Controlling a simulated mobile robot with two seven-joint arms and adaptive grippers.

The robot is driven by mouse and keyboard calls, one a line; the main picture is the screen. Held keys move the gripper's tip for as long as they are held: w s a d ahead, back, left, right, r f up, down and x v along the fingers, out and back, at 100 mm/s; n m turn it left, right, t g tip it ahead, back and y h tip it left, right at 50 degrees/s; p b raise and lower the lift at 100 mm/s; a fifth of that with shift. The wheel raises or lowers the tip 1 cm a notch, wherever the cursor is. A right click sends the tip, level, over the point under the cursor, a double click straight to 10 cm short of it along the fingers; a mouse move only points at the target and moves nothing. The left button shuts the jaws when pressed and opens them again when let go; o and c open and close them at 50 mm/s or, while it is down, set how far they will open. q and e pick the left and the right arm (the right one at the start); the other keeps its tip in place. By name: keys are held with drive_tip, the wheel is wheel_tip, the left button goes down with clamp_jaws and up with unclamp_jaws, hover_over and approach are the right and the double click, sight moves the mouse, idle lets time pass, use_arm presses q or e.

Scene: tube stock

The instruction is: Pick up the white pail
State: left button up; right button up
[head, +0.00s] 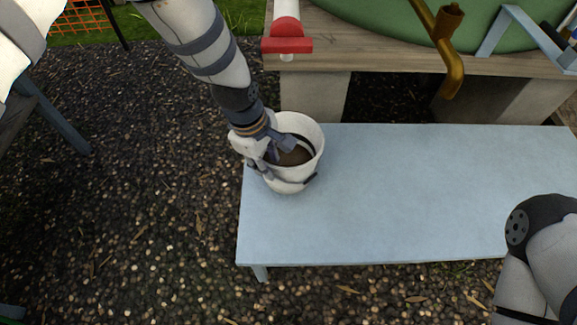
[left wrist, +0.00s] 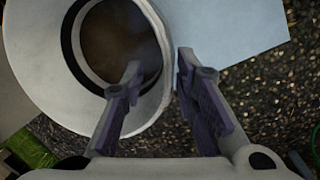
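The white pail (head: 302,123) stands upright near the left end of the pale blue bench (head: 430,190). It is open at the top, with brown inside and a dark band around its inner wall. My left gripper (head: 274,158) is at the pail's near-left rim. In the left wrist view the gripper (left wrist: 162,70) is open, with one finger over the inside of the pail (left wrist: 38,70) and the other outside its wall. A gap shows between the fingers, with the rim between them. My right arm shows at lower right, but its gripper is out of view.
A wooden counter (head: 385,62) with a green basin (head: 385,15) stands behind the bench. A red and white fitting (head: 287,45) and a brass-coloured pipe (head: 453,70) overhang its front. The bench right of the pail is clear. Dark gravel (head: 150,200) surrounds it.

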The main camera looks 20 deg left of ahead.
use_arm(q)
drive_tip(key=f, duration=0.3)
drive_tip(key=f+b, duration=0.1)
drive_tip(key=shift+w+d+f, duration=0.1)
drive_tip(key=shift+d+f, duration=0.3)
drive_tip(key=shift+r, duration=0.1)
drive_tip(key=shift+c, duration=0.4)
clamp_jaws()
drive_tip(key=shift+w, duration=0.1)
